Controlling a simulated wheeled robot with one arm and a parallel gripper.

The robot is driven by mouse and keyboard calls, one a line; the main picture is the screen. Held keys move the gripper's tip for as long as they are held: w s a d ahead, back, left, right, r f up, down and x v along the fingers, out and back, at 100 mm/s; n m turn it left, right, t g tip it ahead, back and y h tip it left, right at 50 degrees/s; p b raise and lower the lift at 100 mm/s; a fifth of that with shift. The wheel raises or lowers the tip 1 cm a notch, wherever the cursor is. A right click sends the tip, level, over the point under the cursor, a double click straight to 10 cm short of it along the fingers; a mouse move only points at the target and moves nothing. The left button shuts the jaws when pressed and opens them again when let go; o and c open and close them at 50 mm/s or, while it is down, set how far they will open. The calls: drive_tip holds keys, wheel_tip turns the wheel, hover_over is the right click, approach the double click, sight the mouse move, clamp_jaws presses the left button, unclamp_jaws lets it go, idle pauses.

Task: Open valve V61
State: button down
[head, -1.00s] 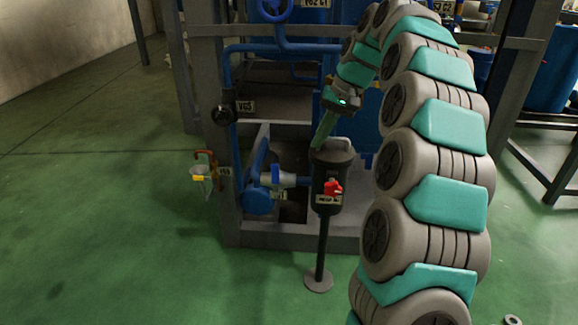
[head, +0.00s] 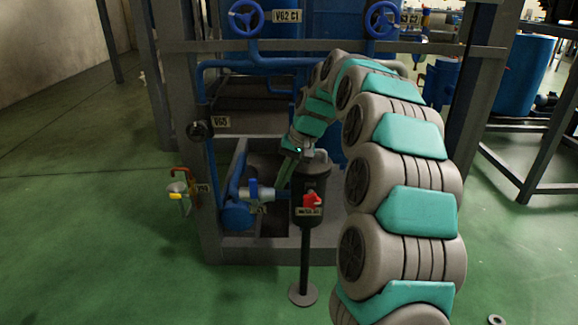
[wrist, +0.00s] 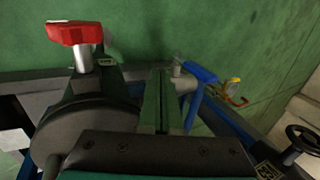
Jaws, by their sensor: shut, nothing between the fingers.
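I cannot read a V61 label for certain. A blue lever valve (head: 252,189) with a small unreadable tag sits on a pale pipe fitting, left of the black pump station post. The blue lever (wrist: 200,73) also shows in the wrist view, just right of my fingertips. My gripper (head: 285,178) is shut and empty, pointing down behind and left of the post's top. In the wrist view its green fingers (wrist: 161,98) lie together, apart from the lever as far as I can tell. The arm hides part of the pipework behind.
The black post (head: 311,188) with a red switch (head: 312,200) stands close to my gripper. A black handwheel (head: 199,130) tagged V65, a yellow-handled valve (head: 177,196) and blue handwheels (head: 246,18) are on the frame.

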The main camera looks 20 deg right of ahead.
sight(254, 195)
drive_tip(key=shift+w+a+f, duration=0.1)
drive_tip(key=shift+w+a, duration=0.1)
drive_tip(key=shift+a, duration=0.45)
drive_tip(key=shift+w+a+f, duration=0.1)
drive_tip(key=shift+w+a, duration=0.15)
drive_tip(key=shift+a, duration=0.45)
drive_tip(key=shift+w+a, duration=0.2)
drive_tip(key=shift+a, duration=0.45)
